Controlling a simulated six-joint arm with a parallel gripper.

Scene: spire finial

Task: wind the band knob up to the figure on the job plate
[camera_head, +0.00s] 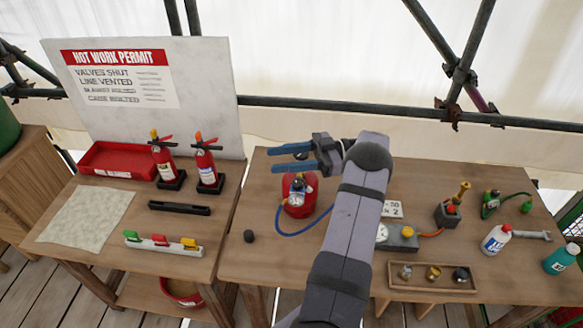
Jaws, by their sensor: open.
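My gripper (274,159) has blue fingers that point left. It is open and empty, above and behind a red gas cylinder (296,207). The cylinder has a gauge (297,199) and small dark fittings on top, and a blue hose (292,234) runs from it behind my arm. A white plate (392,208), likely the job plate, stands right of my arm; its left part is hidden and its figure reads only in part, ending in "50". A grey box (405,238) with a dial and an orange knob (407,231) sits in front of it. I cannot tell which knob is the band knob.
A wooden tray (432,286) with several small fittings lies at the front right. A brass-topped torch block (447,214), bottles (496,239) and a wrench (532,235) are farther right. A dark ball (249,236) lies left. Extinguishers (206,165) stand on the left table.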

